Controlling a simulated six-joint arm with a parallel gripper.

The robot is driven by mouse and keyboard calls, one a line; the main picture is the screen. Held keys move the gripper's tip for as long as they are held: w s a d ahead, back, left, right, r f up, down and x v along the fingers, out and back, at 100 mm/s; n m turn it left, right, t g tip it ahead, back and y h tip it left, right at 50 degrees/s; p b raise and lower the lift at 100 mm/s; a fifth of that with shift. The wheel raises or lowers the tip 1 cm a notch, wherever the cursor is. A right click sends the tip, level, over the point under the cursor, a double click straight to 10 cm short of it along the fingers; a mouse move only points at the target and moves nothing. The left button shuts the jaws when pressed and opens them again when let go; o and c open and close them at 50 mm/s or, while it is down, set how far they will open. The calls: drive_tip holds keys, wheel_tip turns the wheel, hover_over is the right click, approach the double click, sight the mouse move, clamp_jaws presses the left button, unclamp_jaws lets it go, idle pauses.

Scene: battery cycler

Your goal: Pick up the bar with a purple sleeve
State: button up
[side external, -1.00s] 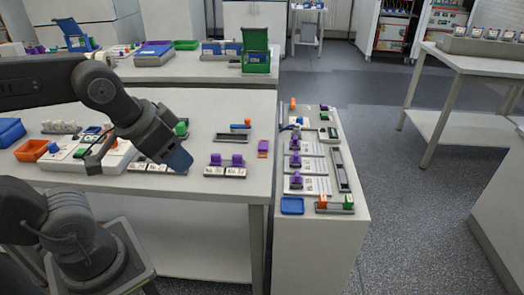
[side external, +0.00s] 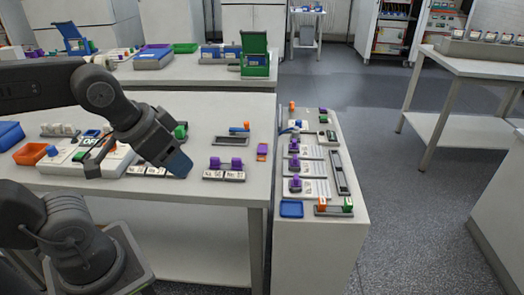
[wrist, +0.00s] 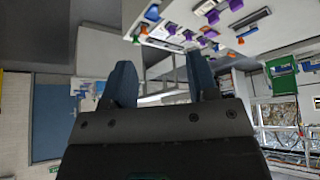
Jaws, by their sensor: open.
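Several purple pieces are in the side view, and I cannot tell for certain which is the bar with a purple sleeve. A small upright purple-and-orange piece (side external: 262,151) stands near the right edge of the main bench. More purple pieces (side external: 294,165) lie on white cards on the side bench. My gripper (side external: 179,165) is above the main bench, left of the purple pair and apart from it. In the wrist view my gripper (wrist: 161,82) is open with nothing between its fingers.
A dark holder with a blue-and-orange bar (side external: 240,128) lies behind the purple pair. An orange bin (side external: 30,153) and a white device (side external: 110,160) are at the left. The side bench (side external: 330,228) carries a blue tray (side external: 291,209). The main bench's front right is clear.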

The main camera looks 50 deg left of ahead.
drive_tip(key=shift+o, duration=0.8)
drive_tip(key=w+a+r+n+g, duration=0.1)
drive_tip(key=w+a+r+n, duration=0.15)
drive_tip(key=w, duration=0.55)
drive_tip(key=n+g+y, duration=0.1)
drive_tip(key=n+g, duration=0.3)
drive_tip(key=n, duration=0.3)
hover_over(262, 148)
drive_tip(key=d, duration=0.1)
drive_tip(key=shift+m, duration=0.25)
wheel_tip(262, 148, down, 19)
drive_tip(key=shift+r, duration=0.1)
drive_tip(key=shift+a+f, duration=0.2)
drive_tip(key=shift+f, duration=1.1)
drive_tip(key=shift+a+f, duration=0.2)
drive_tip(key=shift+f, duration=1.1)
